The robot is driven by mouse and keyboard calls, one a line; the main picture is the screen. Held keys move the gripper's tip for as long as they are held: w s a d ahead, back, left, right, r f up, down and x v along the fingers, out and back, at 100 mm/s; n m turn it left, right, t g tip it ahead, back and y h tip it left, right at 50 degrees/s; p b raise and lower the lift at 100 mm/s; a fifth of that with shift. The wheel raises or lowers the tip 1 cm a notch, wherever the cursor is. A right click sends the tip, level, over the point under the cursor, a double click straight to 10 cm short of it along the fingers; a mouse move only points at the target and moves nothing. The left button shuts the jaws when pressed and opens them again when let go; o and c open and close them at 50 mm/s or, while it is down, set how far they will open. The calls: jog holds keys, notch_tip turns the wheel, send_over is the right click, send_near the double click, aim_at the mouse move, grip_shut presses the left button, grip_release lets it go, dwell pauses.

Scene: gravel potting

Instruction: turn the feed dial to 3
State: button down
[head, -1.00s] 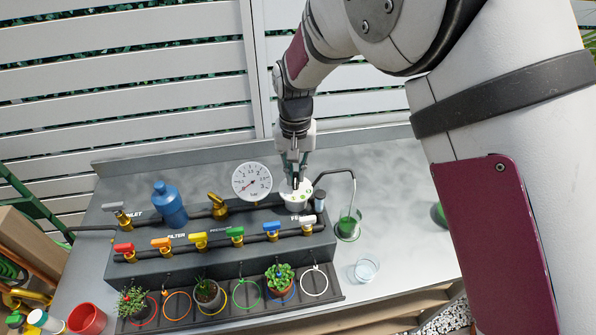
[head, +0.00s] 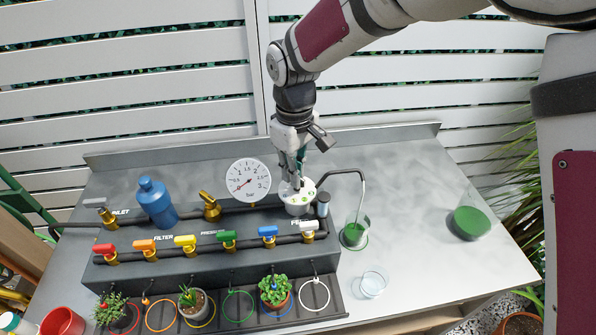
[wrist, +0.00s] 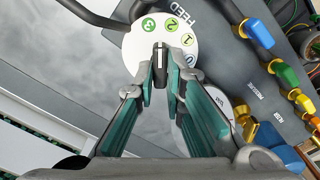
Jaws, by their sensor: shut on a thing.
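The feed dial (head: 298,206) is a white round knob plate at the right end of the dark manifold block. In the wrist view the dial (wrist: 133,52) shows green number spots 3, 2 and 1, with 0 partly hidden by a finger. My gripper (head: 297,182) points down on the dial from above. In the wrist view my gripper (wrist: 160,68) is shut on the dial's dark central handle (wrist: 160,47). A white line on the handle points between the 3 and the 2.
A gauge (head: 248,179) stands left of the dial. A bent spout (head: 350,172) reaches over a beaker of green liquid (head: 355,234) to the right. Coloured valves, such as the blue one (head: 268,231), line the front. The table at right is mostly clear.

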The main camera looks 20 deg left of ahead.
jog(key=shift+n+b, duration=0.75)
jog(key=shift+n, duration=1.25)
jog(key=shift+s, duration=0.1)
jog(key=c, duration=1.7)
grip_release()
jog(key=shift+o, duration=0.2)
notch_tip(320, 180, up, 12)
